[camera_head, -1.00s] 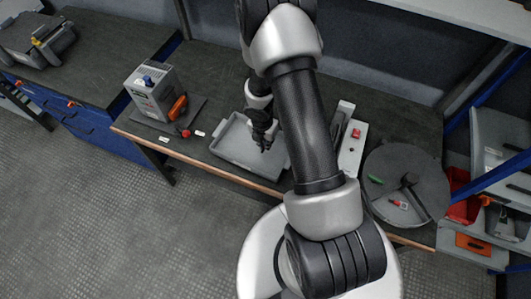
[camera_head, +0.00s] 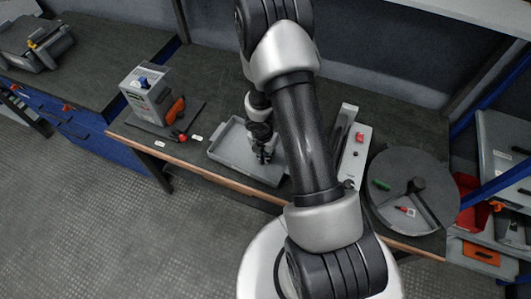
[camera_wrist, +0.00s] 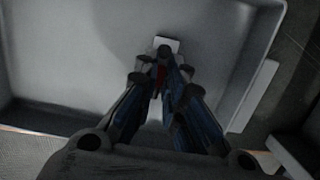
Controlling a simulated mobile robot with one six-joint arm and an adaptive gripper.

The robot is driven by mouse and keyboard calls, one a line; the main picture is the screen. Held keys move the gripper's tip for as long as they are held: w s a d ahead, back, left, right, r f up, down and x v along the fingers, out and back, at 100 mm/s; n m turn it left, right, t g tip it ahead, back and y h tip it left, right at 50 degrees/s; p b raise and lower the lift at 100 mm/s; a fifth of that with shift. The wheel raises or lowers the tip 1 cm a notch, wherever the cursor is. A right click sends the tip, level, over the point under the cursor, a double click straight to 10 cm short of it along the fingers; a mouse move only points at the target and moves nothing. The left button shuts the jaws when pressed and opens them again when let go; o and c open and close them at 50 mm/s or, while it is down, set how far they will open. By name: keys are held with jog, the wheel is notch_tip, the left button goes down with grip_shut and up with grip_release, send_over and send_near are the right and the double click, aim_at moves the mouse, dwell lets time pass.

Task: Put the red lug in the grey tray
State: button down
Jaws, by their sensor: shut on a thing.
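My gripper (camera_head: 265,157) reaches down over the grey tray (camera_head: 228,151) on the bench. In the wrist view my gripper (camera_wrist: 163,62) is shut on the red lug (camera_wrist: 160,76), a small red piece with pale flat ends showing beyond and below the fingertips. The fingers hide much of the lug. The tray floor (camera_wrist: 70,50) lies beneath it, with the tray's walls to the left, right and near side. I cannot tell whether the lug touches the floor. In the head view the lug is too small to make out.
A grey box unit (camera_head: 147,98) with an orange-handled tool stands left of the tray. A panel with a red button (camera_head: 360,137) stands to the right. Beyond it a round grey plate (camera_head: 395,165) carries a hammer-like tool and small green and red pieces.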

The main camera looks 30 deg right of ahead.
jog(key=c, duration=1.7)
grip_release()
jog(key=s+a+r+m+t+h+p, duration=0.15)
jog(key=r+m+p, duration=0.45)
jog(key=r, duration=1.3)
jog(key=s+a+r+m+t+p, duration=0.1)
jog(key=s+r+m+p, duration=0.45)
jog(key=r, duration=1.35)
jog(key=s+a+r+m+y, duration=0.1)
jog(key=s+a+r+m, duration=0.2)
jog(key=s+m, duration=0.1)
jog(key=s+a+r+m+y+b, duration=0.1)
jog(key=s+a+r+m, duration=0.2)
jog(key=s+r+m, duration=0.1)
jog(key=s+a+r+m+t+y, duration=0.1)
jog(key=s+a+r+m, duration=0.2)
jog(key=s+r+m, duration=0.1)
jog(key=shift+s+a+m+b, duration=0.25)
jog(key=shift+a+m+b, duration=0.15)
jog(key=shift+m, duration=0.15)
